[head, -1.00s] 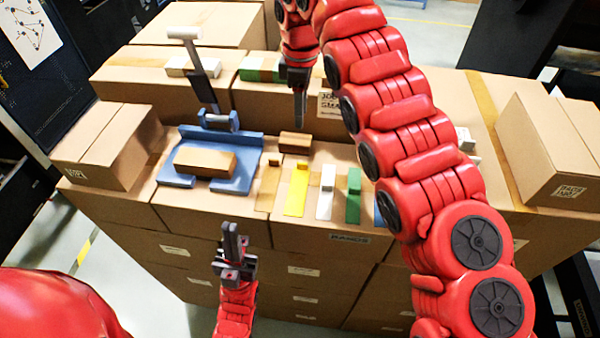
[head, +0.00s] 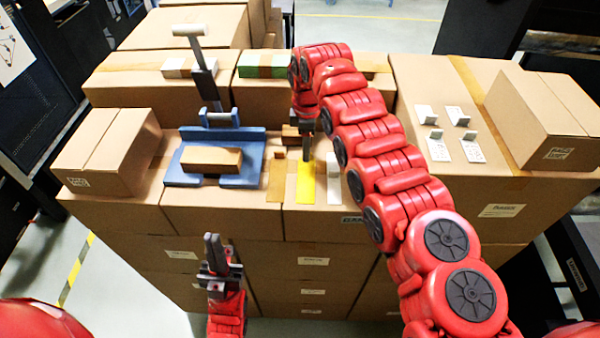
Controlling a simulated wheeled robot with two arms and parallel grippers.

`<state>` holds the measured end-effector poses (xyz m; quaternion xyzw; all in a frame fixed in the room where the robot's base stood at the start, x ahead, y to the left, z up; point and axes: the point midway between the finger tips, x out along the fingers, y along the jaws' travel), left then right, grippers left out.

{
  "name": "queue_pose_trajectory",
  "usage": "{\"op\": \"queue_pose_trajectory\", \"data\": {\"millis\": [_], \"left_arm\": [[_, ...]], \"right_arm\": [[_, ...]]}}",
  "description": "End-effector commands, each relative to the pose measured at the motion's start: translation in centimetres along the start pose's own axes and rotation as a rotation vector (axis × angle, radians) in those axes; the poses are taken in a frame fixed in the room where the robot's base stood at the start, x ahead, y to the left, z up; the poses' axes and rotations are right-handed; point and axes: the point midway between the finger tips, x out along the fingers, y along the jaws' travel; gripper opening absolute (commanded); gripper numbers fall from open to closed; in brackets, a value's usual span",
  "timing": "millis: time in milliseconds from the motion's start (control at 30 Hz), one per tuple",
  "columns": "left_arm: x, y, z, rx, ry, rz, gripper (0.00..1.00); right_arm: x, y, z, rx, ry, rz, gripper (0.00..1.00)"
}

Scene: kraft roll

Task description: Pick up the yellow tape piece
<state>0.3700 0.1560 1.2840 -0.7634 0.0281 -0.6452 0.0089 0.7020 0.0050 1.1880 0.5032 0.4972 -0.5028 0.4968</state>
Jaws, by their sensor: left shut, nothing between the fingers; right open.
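The yellow tape piece (head: 305,190) lies flat on the box top, among other tape strips. My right gripper (head: 307,158) points down at its far end and covers that end. It is open; I cannot tell whether the fingers are around the piece or above it. My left gripper (head: 212,240) points up in front of the box stack, shut and empty, away from the tape.
A tan strip (head: 277,180) lies left of the yellow piece and a white one (head: 333,188) right of it. A blue press (head: 248,180) holds a brown block (head: 211,160). Several white brackets (head: 438,150) stand at the right. My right arm hides part of the box top.

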Motion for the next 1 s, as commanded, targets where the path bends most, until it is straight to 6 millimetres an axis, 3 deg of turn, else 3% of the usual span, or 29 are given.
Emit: {"op": "queue_pose_trajectory", "data": {"millis": [100, 300, 567, 1000], "left_arm": [[0.48, -0.03, -0.07, 0.000, -0.001, 0.000, 0.00], [0.37, -0.02, -0.05, 0.000, -0.001, 0.000, 0.00], [0.36, -0.02, -0.05, 0.000, -0.001, 0.000, 0.00], [0.34, -0.02, -0.05, 0.000, -0.001, 0.000, 0.00]], "right_arm": [[1.39, 0.14, 0.57, -0.002, 0.000, -0.003, 0.45], [1.60, 0.21, 0.65, -0.002, 0.000, -0.001, 0.45], [1.59, 0.20, 0.65, -0.001, 0.000, -0.001, 0.00], [1.57, 0.20, 0.63, -0.001, 0.000, -0.001, 0.00]]}}
